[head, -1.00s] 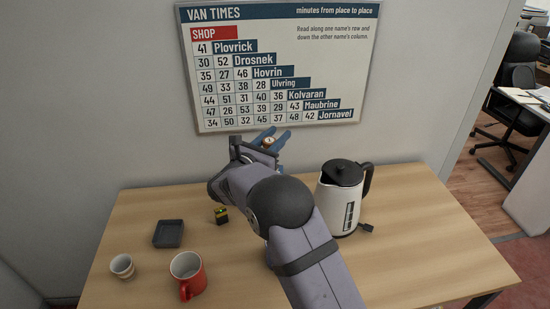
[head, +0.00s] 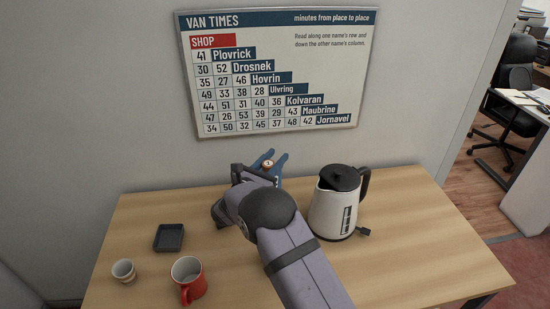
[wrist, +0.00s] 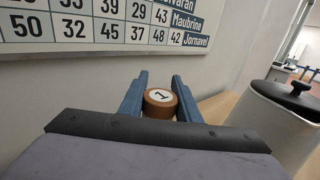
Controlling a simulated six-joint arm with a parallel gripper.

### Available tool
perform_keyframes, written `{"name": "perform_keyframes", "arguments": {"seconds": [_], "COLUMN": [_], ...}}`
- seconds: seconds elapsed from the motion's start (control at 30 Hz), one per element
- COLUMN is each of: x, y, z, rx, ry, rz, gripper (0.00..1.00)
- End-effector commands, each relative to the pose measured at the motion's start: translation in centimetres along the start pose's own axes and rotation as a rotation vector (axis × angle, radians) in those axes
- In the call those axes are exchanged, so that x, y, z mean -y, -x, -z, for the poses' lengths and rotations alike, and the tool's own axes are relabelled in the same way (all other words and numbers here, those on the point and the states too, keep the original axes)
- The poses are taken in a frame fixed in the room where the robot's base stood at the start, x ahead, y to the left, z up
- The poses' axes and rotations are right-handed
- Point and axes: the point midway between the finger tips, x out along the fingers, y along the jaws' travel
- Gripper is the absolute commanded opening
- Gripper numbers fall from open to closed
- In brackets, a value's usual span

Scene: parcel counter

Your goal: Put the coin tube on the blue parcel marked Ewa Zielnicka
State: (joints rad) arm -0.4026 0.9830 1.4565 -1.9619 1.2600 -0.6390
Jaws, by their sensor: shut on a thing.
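A short brown cylinder with a white top marked 1, which looks like the coin tube (wrist: 160,98), is held between the blue fingers of my gripper (head: 273,160). My gripper is shut on it, with the marked end showing between the fingers. In the head view the tube (head: 268,164) is small, near the table's back edge in front of the wall. No blue parcel and no name Ewa Zielnicka show in either view. My arm hides part of the table's middle.
A white kettle (head: 333,207) with a black lid stands just right of my arm; it also shows in the wrist view (wrist: 287,120). A dark tray (head: 169,237), a small cup (head: 123,271) and a red mug (head: 187,282) stand at left. A times board (head: 280,70) hangs behind.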

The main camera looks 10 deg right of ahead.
Motion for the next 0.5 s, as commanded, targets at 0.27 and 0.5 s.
{"name": "perform_keyframes", "arguments": {"seconds": [0.27, 0.5], "x": [0.0, 0.0], "y": [0.0, 0.0], "z": [0.28, 0.27], "rx": [-0.001, -0.001], "ry": [0.0, 0.001], "rz": [0.0, 0.0], "gripper": [0.4, 0.49]}}
